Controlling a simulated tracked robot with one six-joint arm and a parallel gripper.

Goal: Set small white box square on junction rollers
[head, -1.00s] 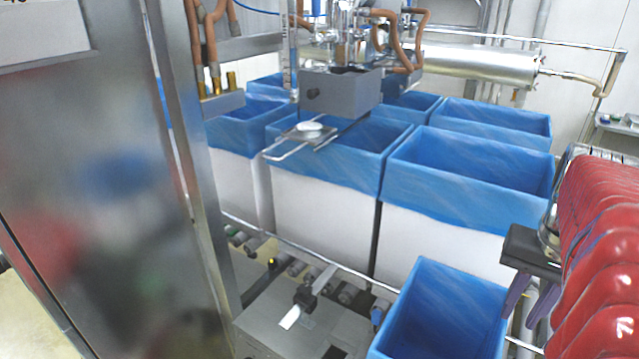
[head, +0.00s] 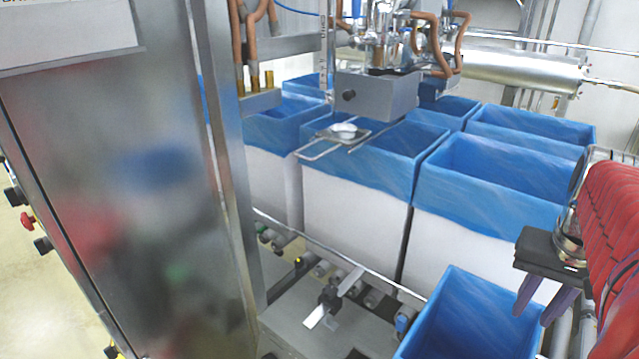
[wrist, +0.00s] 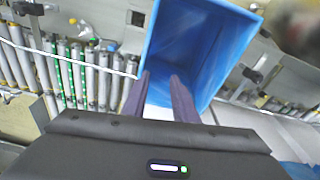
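The small white box (head: 455,318) has a blue liner over its rim and is cut off by the bottom edge of the head view. In the wrist view its open blue inside and rim (wrist: 190,45) lie ahead of my gripper, and it looks turned relative to the rollers. My gripper (head: 543,305) hangs at the box's right end, its two dark fingers pointing down. In the wrist view the fingers of my gripper (wrist: 160,92) are apart, with the box's near wall showing between them. I cannot tell whether they touch it.
Rollers (wrist: 75,75) lie left of the box in the wrist view. A thin rail (head: 340,262) runs along the conveyor. Large blue-lined white boxes (head: 355,205) stand behind. A metal cabinet (head: 115,190) fills the left, and a grey housing (head: 320,335) sits at front.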

